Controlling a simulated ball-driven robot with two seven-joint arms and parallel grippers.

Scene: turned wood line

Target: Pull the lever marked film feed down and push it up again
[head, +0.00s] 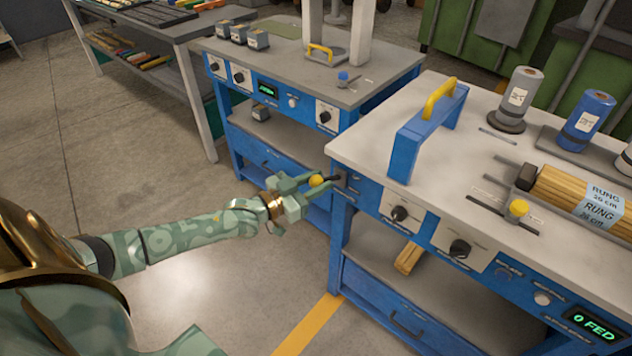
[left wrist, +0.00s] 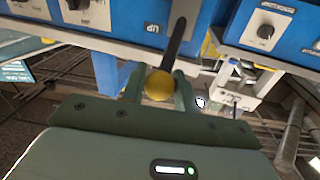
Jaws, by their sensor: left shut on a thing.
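A lever with a yellow ball knob (head: 316,181) and a dark arm sticks out from the left end of the front blue machine bench (head: 362,195). In the left wrist view the knob (left wrist: 158,86) sits between the finger pads, and the dark lever arm (left wrist: 180,36) runs up to the blue panel. My left gripper (head: 308,184) is shut on the knob. A small label reading UP (left wrist: 153,28) appears upside down near the lever arm. I cannot read a film feed marking. My right gripper is not in view.
A yellow handle on a blue frame (head: 428,125) stands on the front bench. Another blue bench (head: 270,75) stands close behind. The floor (head: 200,185) is clear.

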